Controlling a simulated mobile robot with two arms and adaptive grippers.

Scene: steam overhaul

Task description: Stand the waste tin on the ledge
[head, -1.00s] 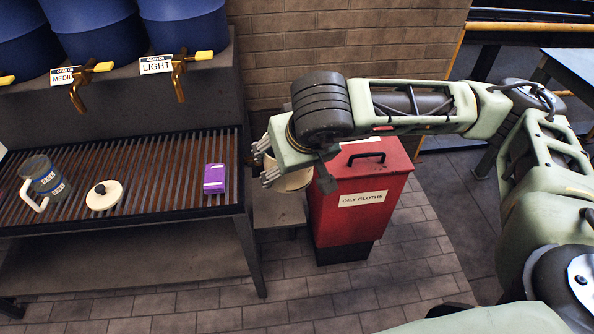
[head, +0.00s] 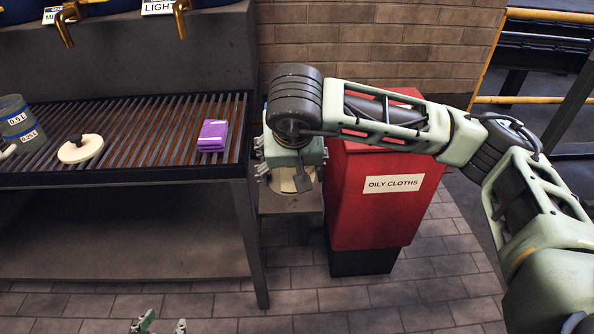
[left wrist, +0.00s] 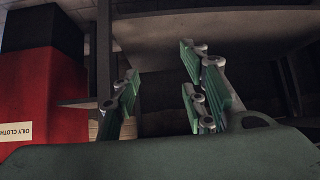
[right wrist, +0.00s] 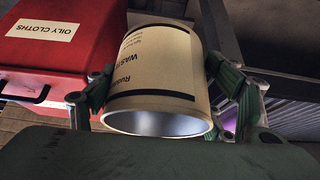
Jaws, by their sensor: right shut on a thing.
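The waste tin (right wrist: 155,75) is a cream cylinder with dark print, its shiny rim nearest the right wrist camera. My right gripper (right wrist: 165,100) is shut on it, with fingers on both sides. In the head view my right gripper (head: 290,180) hangs between the rack and the red bin and covers most of the tin (head: 300,203). The ledge (head: 267,203) is a low grey surface there, partly hidden; I cannot tell whether the tin touches it. My left gripper (head: 158,326) is open and empty at the bottom edge; its spread fingers also show in the left wrist view (left wrist: 165,95).
The red oily cloths bin (head: 375,215) stands close to the right of my right gripper. The slatted rack (head: 130,175) on the left holds a jug (head: 22,125), a white lid (head: 80,149) and a purple packet (head: 214,135). Brass taps (head: 180,18) hang above it.

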